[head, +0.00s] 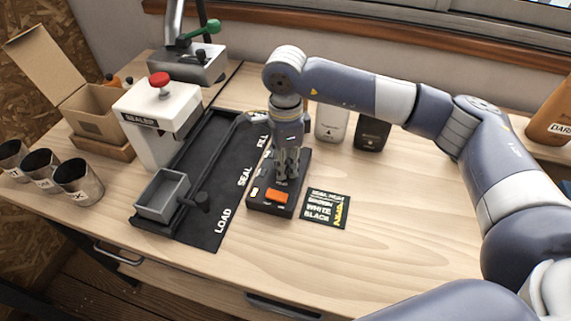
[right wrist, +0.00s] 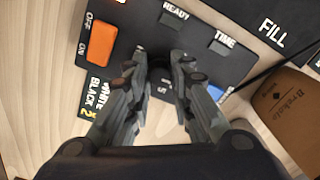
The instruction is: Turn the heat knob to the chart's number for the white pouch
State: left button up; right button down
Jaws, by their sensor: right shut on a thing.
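My right gripper (head: 287,175) points down over the black control box (head: 268,208), its fingers shut on the heat knob, which is mostly hidden between them. In the right wrist view the fingertips (right wrist: 161,72) close around a dark part on the panel; the knob's setting cannot be read. The chart card (head: 325,209) lies right of the box with rows for brown, white and black. Its yellow numbers are too small in the head view; the wrist view shows part of the card (right wrist: 95,95), the white row's number covered. The white pouch (head: 331,123) stands behind. My left gripper is out of view.
The box has an orange switch (head: 277,196). A black pouch (head: 372,134) stands beside the white one. Left are the white sealer (head: 157,122), a grey tray (head: 163,194) on a black mat (head: 222,204), and metal cups (head: 78,182). The front right tabletop is clear.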

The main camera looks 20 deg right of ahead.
jog(key=c, duration=1.4)
grip_release()
jog(key=shift+o, duration=0.2)
notch_tip(320, 180, up, 12)
